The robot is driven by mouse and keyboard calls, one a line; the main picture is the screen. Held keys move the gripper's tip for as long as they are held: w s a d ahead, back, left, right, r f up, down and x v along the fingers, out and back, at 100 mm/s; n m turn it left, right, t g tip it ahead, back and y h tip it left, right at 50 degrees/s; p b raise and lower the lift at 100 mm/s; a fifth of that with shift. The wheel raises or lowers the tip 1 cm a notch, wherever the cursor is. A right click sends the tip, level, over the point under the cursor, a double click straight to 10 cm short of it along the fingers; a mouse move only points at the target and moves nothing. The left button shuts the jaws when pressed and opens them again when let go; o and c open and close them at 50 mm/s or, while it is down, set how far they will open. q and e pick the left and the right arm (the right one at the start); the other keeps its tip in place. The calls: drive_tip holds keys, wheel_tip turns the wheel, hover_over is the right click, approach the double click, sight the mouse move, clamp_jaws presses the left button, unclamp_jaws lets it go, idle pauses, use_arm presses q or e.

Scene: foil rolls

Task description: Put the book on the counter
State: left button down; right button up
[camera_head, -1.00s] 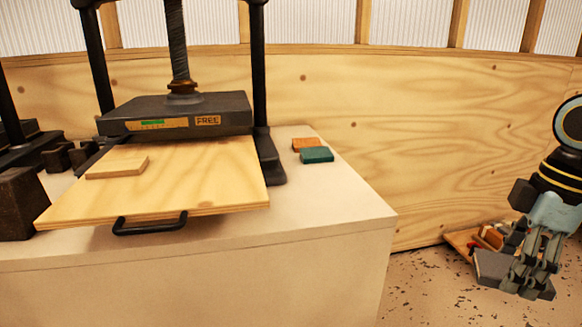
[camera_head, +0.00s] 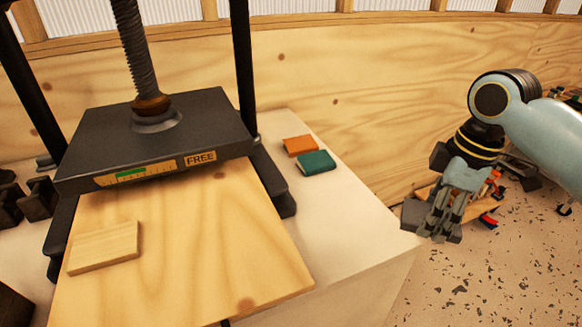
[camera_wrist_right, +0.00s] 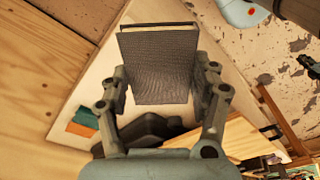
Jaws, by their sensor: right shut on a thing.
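A dark grey book (camera_head: 412,213) is held in my right gripper (camera_head: 440,228), near the counter's right corner in the head view. In the right wrist view the book (camera_wrist_right: 158,68) sits between the two fingers, with its pale page edge at the top. The counter (camera_head: 345,225) is off-white and carries a press. In the wrist view the pale counter top (camera_wrist_right: 100,95) shows behind the book. I cannot tell whether the book is over the counter or just beside it. My left gripper is not in view.
An orange block (camera_head: 299,145) and a teal book-like block (camera_head: 316,162) lie on the counter right of the press (camera_head: 160,130). A light wooden board (camera_head: 105,247) lies on the press's plywood plate (camera_head: 200,260). The counter's front right is bare. A cluttered wooden tray (camera_head: 428,190) is on the speckled floor.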

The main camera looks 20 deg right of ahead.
drive_tip(key=shift+w+a+f, duration=0.2)
drive_tip(key=shift+w+f, duration=0.1)
drive_tip(key=shift+w, duration=0.05)
hover_over(361, 231)
drive_tip(key=f, duration=0.4)
drive_tip(key=s+f, duration=0.1)
drive_tip(key=f, duration=0.1)
drive_tip(key=shift+d, duration=0.3)
drive_tip(key=shift+w+a+f, duration=0.1)
drive_tip(key=shift+w+f, duration=0.15)
drive_tip(key=shift+w, duration=0.1)
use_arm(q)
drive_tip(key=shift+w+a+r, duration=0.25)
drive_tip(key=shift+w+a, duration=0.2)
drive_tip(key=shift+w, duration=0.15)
use_arm(e)
drive_tip(key=shift+f, duration=2.05)
drive_tip(key=o, duration=1.2)
drive_tip(key=shift+f, duration=0.1)
